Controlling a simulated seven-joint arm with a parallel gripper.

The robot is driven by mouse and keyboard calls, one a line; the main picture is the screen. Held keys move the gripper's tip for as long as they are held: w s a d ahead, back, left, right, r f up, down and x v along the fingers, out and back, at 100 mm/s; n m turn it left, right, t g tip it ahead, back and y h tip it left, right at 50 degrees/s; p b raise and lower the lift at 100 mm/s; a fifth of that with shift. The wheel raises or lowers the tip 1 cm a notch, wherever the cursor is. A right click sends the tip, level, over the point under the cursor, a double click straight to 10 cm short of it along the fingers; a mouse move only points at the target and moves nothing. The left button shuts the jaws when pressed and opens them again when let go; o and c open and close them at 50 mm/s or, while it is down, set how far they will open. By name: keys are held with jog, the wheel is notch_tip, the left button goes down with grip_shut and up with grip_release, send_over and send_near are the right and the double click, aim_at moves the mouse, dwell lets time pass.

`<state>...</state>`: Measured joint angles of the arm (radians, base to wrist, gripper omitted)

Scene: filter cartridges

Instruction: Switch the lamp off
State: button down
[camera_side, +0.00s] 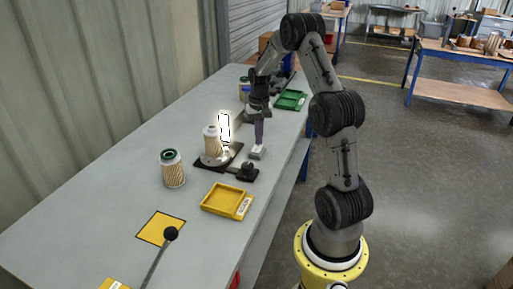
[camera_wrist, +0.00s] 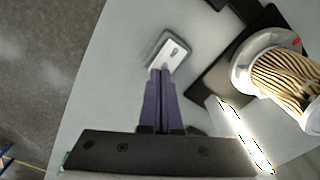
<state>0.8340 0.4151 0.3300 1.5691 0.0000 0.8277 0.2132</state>
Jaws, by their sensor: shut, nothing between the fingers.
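The lamp (camera_side: 225,128) is a bright white upright panel, lit, beside a pleated filter cartridge (camera_side: 211,141). In the wrist view the lamp (camera_wrist: 238,130) shows as a glowing strip at lower right. A small grey box with a light top plate, apparently the switch (camera_side: 257,153), sits on the bench right of the lamp. In the wrist view the switch (camera_wrist: 174,50) shows a small dark mark on its plate. My gripper (camera_side: 259,144) points down with its purple fingers shut and empty. In the wrist view its fingertips (camera_wrist: 160,72) overlap the switch's near edge; I cannot tell whether they touch.
The cartridge by the lamp stands on a dark base plate (camera_side: 205,163) with a black knob (camera_side: 247,172). A second cartridge (camera_side: 173,170), a yellow tray (camera_side: 222,200) and a green tray (camera_side: 291,100) are on the bench (camera_side: 110,190). A black-knobbed lever (camera_side: 170,234) stands in front.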

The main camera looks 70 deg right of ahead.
jog(key=shift+f, duration=0.3)
jog(key=shift+r, duration=3.55)
